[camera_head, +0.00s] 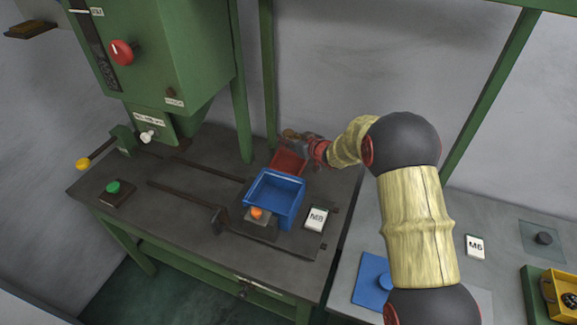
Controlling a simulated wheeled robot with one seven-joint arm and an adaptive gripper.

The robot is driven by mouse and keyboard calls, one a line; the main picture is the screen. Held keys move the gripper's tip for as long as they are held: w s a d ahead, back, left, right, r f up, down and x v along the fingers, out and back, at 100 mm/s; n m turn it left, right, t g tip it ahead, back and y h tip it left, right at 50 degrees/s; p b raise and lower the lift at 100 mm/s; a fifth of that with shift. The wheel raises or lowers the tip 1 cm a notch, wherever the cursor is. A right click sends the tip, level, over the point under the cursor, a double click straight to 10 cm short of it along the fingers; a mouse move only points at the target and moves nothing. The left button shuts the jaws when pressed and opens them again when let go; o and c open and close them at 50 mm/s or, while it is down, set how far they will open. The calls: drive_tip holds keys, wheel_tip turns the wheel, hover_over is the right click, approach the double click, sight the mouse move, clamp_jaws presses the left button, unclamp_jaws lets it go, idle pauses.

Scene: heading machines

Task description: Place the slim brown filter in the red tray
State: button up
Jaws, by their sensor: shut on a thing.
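The red tray (287,163) stands on the dark machine table, just behind a blue bin that hides part of it. My gripper (303,138) is at the far edge of the tray, above and slightly right of its middle in the picture. It is shut on a small brown thing (290,133), which looks like the slim brown filter. The filter appears to be held above the tray's back side. It is small here, and I cannot tell whether it touches the tray.
The blue bin (274,196) stands close in front of the tray. A white M8 label block (317,218) is at its right. A green machine (165,55) and its post rise at the left. A blue plate (374,281) lies on the right table.

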wheel_tip(320, 180, down, 10)
drive_tip(key=b, duration=0.2)
drive_tip(key=shift+b, duration=0.4)
drive_tip(key=shift+r, duration=0.1)
drive_tip(key=o, duration=1.1)
drive_tip(key=shift+f, duration=0.2)
drive_tip(key=shift+c, duration=0.2)
drive_tip(key=shift+o, duration=0.5)
